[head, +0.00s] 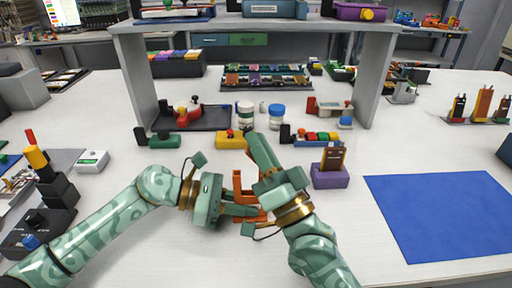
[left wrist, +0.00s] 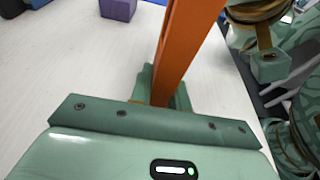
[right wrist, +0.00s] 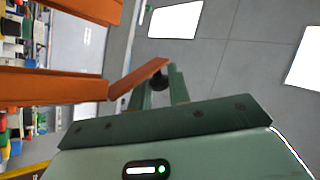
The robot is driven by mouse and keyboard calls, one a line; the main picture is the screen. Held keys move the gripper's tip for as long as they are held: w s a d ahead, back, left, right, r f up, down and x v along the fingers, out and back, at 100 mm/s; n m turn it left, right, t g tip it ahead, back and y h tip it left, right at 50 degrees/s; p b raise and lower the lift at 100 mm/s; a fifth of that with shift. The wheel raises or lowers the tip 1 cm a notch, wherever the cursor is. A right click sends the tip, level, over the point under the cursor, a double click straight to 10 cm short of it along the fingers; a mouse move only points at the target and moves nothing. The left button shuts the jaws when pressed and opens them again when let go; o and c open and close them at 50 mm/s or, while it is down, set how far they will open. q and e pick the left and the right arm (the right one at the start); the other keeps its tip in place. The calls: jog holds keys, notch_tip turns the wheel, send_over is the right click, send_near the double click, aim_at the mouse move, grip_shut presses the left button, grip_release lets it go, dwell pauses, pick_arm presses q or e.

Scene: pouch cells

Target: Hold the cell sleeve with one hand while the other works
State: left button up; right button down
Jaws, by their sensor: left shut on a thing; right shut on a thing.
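The orange cell sleeve (head: 238,184) is an open, angular frame held above the table in the middle of the head view. My left gripper (head: 252,211) is shut on its lower part. In the left wrist view the sleeve (left wrist: 183,45) rises as a long bar from between the fingers. My right gripper (head: 252,140) is beside the sleeve, its fingers pointing up and left. In the right wrist view it is shut on a small dark rounded thing (right wrist: 158,76), mostly hidden by the fingers. Orange arms of the sleeve (right wrist: 50,87) show close by, to the left.
A purple block (head: 330,178) holding an upright cell (head: 333,157) stands to the right. A blue mat (head: 440,215) lies farther right, bare. White jars (head: 276,115), small coloured blocks and a grey shelf (head: 140,85) stand behind. A dark stacked device (head: 58,190) is at left.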

jog(key=shift+d+m, duration=0.15)
jog(key=shift+m, duration=0.25)
jog(key=c, duration=1.3)
grip_release()
jog(key=shift+c, duration=0.2)
jog(key=shift+f, duration=0.1)
jog(key=shift+s+d+f, duration=0.15)
jog(key=shift+s+f, duration=0.1)
jog(key=shift+s, duration=0.05)
jog(key=s+d+f, duration=0.1)
jog(key=s+d, duration=0.2)
jog(key=s, duration=0.3)
jog(key=s+d+f, duration=0.1)
jog(key=s+d, duration=0.3)
jog(key=s, duration=0.3)
jog(key=shift+s+d+f, duration=0.15)
jog(key=shift+s+d, duration=0.05)
jog(key=shift+d, duration=0.1)
jog(key=shift+o, duration=0.3)
